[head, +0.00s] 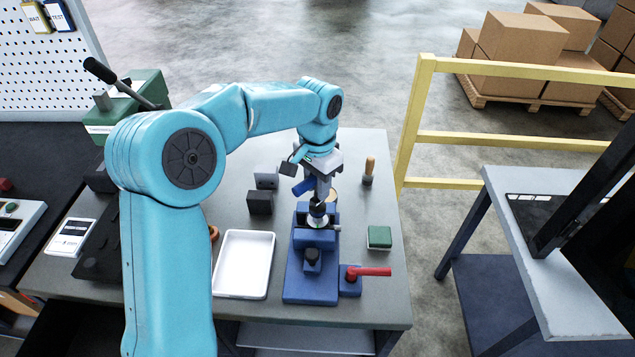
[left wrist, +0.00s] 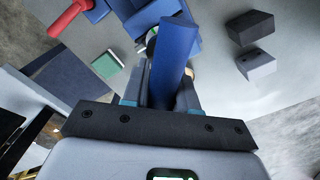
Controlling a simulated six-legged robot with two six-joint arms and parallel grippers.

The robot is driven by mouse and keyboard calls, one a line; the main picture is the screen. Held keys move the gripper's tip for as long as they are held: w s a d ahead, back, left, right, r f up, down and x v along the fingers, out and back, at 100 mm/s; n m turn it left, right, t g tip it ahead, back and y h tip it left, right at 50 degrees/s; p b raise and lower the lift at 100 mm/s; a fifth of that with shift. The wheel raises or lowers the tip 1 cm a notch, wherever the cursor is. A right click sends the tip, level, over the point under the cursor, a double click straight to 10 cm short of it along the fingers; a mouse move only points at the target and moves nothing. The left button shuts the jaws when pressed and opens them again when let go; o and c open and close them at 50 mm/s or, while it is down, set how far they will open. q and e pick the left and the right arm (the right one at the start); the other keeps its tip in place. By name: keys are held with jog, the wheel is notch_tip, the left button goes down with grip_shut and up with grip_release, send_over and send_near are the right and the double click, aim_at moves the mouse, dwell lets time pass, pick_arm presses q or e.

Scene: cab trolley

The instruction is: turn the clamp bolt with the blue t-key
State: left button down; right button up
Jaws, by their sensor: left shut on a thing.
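My left gripper (head: 318,192) points down over the blue clamp fixture (head: 300,288) on the grey table. It is shut on the blue t-key (head: 304,187), whose blue bar sticks out to the left of the fingers. In the left wrist view the bar of the t-key (left wrist: 173,62) lies between the fingers and hides much of what is below. The key's lower end is over a round metal part (head: 318,220) at the back of the fixture. I cannot tell whether it sits on the clamp bolt, which is hidden. My right gripper is not in view.
A red lever (head: 370,271) sticks out right of the fixture. A white tray (head: 243,264) stands left of it, dark blocks (head: 260,202) behind the tray. A green block (head: 379,237) and a wooden-handled tool (head: 368,171) stand right. A yellow railing (head: 411,125) rises beyond the table.

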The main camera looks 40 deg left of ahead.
pick_arm(q)
jog(key=shift+f, duration=0.1)
dwell(0.6)
jog(key=shift+f, duration=0.35)
jog(key=shift+f+b, duration=0.9)
jog(key=shift+f, duration=0.05)
jog(key=shift+r+m+p, duration=0.2)
jog(key=shift+m+p, duration=0.3)
jog(key=shift+m, duration=0.5)
jog(key=shift+m+p, duration=0.3)
jog(key=shift+m, duration=1)
jog(key=shift+f+m, duration=0.2)
jog(key=shift+m, duration=0.1)
